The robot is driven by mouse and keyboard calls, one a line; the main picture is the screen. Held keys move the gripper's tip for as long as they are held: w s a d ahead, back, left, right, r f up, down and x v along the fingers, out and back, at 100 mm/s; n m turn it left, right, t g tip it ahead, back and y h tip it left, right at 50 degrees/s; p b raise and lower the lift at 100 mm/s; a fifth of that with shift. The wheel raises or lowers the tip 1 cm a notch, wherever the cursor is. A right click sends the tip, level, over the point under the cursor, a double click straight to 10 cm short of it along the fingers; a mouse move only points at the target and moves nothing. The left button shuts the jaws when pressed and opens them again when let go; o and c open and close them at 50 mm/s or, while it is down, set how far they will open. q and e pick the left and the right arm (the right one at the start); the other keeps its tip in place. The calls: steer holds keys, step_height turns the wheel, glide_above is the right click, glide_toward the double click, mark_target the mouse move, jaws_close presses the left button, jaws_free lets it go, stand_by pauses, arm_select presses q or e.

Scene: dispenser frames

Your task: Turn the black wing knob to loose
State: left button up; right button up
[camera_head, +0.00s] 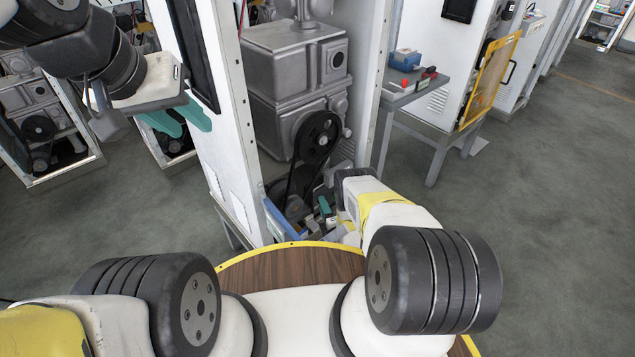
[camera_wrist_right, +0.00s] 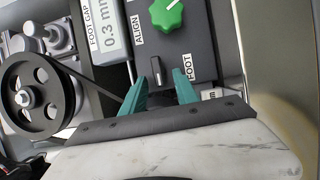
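The black wing knob (camera_wrist_right: 156,72) sits on a dark panel in the right wrist view, below a green knob (camera_wrist_right: 167,14) and between the labels ALIGN and FOOT. Its grip bar stands nearly upright in the picture. My right gripper (camera_wrist_right: 159,76) is open, with its teal fingertips on either side of the black knob. I cannot tell whether either finger touches it. In the head view, the right gripper (camera_head: 318,213) is low inside the machine frame and partly hidden by my wrist. My left gripper (camera_head: 193,129) is open and empty in front of the white cabinet side.
A pulley with a belt (camera_wrist_right: 38,95) is left of the panel in the right wrist view. A display (camera_wrist_right: 104,30) reads 0.3 mm, labelled FOOT GAP. A blue bin edge (camera_head: 285,222) is beside my right gripper. A side table (camera_head: 412,92) stands right of the frame.

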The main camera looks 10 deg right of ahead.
steer(key=s+d, duration=0.1)
steer(key=s, duration=0.6)
steer(key=shift+s+d, duration=0.25)
steer(key=shift+s, duration=0.1)
stand_by(0.4)
